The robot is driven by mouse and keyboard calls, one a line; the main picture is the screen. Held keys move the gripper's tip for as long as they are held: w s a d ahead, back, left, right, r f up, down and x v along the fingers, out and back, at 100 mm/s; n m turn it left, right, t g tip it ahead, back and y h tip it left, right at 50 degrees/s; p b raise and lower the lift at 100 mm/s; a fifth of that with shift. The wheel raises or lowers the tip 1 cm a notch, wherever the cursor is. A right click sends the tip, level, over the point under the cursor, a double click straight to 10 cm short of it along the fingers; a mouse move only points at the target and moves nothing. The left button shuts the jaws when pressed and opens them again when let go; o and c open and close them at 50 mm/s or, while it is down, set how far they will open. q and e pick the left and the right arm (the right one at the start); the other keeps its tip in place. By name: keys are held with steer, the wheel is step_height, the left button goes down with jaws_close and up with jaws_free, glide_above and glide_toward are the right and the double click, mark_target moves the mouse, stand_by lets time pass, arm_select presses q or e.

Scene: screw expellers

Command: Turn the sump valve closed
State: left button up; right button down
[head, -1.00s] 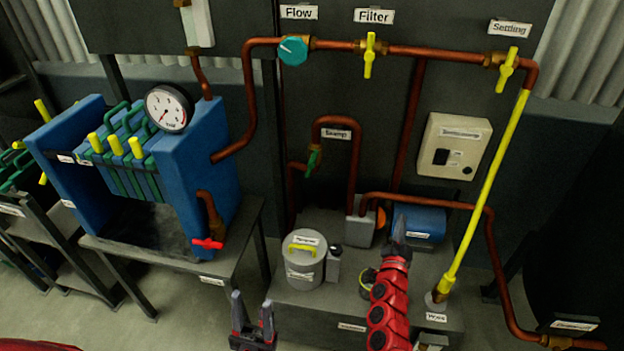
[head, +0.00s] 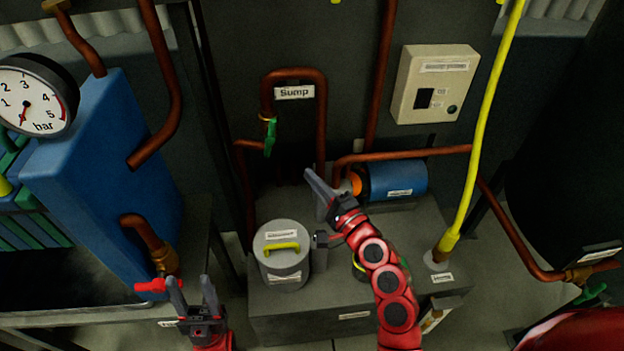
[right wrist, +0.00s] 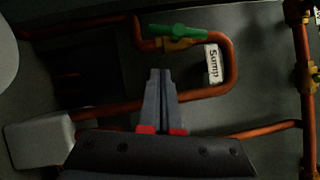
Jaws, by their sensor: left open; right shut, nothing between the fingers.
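The sump valve's green handle (head: 270,137) hangs roughly upright on a copper pipe, left of the white "Sump" label (head: 294,92). In the right wrist view the green handle (right wrist: 180,30) lies beyond my fingertips, with the label (right wrist: 213,64) beside it. My right gripper (head: 316,180) is shut and empty, below and right of the handle and apart from it. It also shows in the right wrist view (right wrist: 160,72). My left gripper (head: 192,287) is open and empty at the lower left, near a red handle (head: 151,286).
A grey pot (head: 282,262) with a yellow grip stands on the grey base (head: 300,325). A blue motor (head: 398,181) and a control box (head: 436,84) are to the right. A yellow pipe (head: 484,120) rises at the right. The blue press (head: 110,190) stands at the left.

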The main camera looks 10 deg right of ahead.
mark_target(270, 136)
steer(key=w+a+r+p, duration=0.1)
steer(key=w+a, duration=0.5)
steer(key=shift+w+a+r+p, duration=0.2)
steer(key=shift+a+r+p, duration=0.1)
steer(key=shift+a+r, duration=0.1)
